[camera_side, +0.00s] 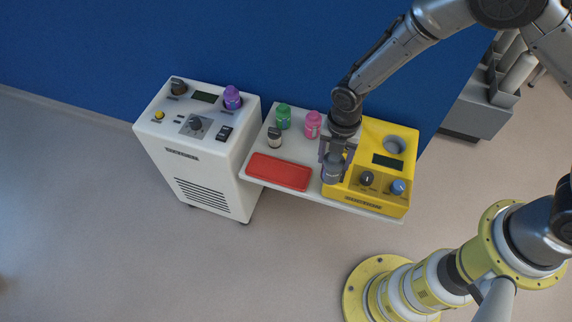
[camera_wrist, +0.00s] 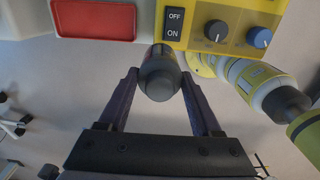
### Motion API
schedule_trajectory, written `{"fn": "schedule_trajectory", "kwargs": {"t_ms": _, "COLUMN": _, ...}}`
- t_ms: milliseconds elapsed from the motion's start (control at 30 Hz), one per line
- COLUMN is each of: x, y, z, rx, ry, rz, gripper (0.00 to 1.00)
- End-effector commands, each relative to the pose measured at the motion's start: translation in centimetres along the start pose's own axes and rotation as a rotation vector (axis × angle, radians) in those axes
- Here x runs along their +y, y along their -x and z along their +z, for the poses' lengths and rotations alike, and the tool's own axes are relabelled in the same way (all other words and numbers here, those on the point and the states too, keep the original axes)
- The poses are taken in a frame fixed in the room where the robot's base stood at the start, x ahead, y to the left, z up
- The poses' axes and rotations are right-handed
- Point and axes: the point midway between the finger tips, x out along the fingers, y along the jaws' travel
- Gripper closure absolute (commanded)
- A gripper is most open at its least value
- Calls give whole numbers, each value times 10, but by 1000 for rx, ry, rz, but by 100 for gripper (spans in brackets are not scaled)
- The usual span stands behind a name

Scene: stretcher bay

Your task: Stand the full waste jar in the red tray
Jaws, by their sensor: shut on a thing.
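The red tray (camera_side: 279,172) lies empty at the front left of the pale shelf; its edge also shows at the top left of the wrist view (camera_wrist: 95,20). My gripper (camera_side: 333,170) is shut on a jar (camera_side: 331,174) beside the yellow unit, to the right of the tray. In the wrist view the jar (camera_wrist: 160,78) shows a dark grey lid between the two fingers; its body is mostly hidden. Its contents cannot be seen. Whether its base touches the shelf is unclear.
A green jar (camera_side: 283,117), a pink jar (camera_side: 313,125) and a small dark-capped jar (camera_side: 274,138) stand behind the tray. A purple jar (camera_side: 232,98) sits on the white cabinet (camera_side: 200,160). The yellow unit (camera_side: 378,203) has knobs and a round grey opening (camera_side: 395,145).

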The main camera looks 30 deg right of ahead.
Motion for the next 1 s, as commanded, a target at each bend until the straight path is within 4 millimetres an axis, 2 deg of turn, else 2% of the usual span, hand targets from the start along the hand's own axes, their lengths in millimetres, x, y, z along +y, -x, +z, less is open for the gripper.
{"fn": "schedule_trajectory", "kwargs": {"t_ms": 300, "x": 64, "y": -31, "z": 21, "rx": 0, "ry": -2, "rz": 1, "gripper": 95}}
{"fn": "schedule_trajectory", "kwargs": {"t_ms": 500, "x": 90, "y": -61, "z": 30, "rx": 0, "ry": -3, "rz": -1, "gripper": 95}}
{"fn": "schedule_trajectory", "kwargs": {"t_ms": 700, "x": 107, "y": -81, "z": 36, "rx": 0, "ry": -3, "rz": 0, "gripper": 95}}
{"fn": "schedule_trajectory", "kwargs": {"t_ms": 867, "x": 112, "y": -88, "z": 37, "rx": 0, "ry": -3, "rz": 0, "gripper": 95}}
{"fn": "schedule_trajectory", "kwargs": {"t_ms": 1000, "x": 115, "y": -106, "z": 38, "rx": 1, "ry": -3, "rz": -3, "gripper": 95}}
